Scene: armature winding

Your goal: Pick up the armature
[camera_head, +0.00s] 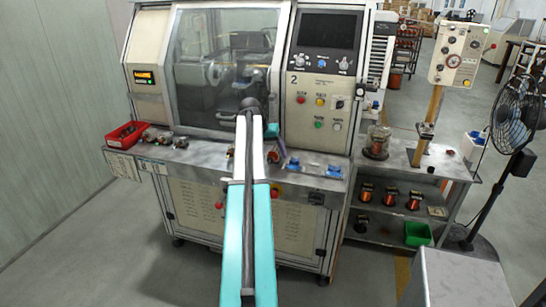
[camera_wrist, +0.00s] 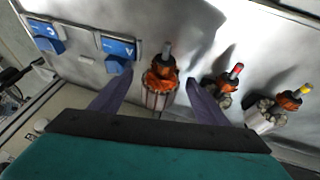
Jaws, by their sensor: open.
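An armature (camera_wrist: 160,82) with copper-orange windings and a grey shaft end stands on the metal bench in the wrist view. My gripper (camera_wrist: 160,78) is open, with one dark finger on each side of this armature. Whether either finger touches it I cannot tell. A second armature with a red shaft tip (camera_wrist: 226,82) and a third with a yellow shaft tip (camera_wrist: 278,108) are to the right, outside the fingers. In the head view my arm covers much of the bench middle, and my fingers cannot be made out.
Blue holders (camera_wrist: 118,48) sit left of the fingers in the wrist view. In the head view, a red bin (camera_head: 127,134) is at the bench's left end, the winding machine (camera_head: 322,95) stands behind, and a side rack (camera_head: 430,165) and fan (camera_head: 513,122) are at right.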

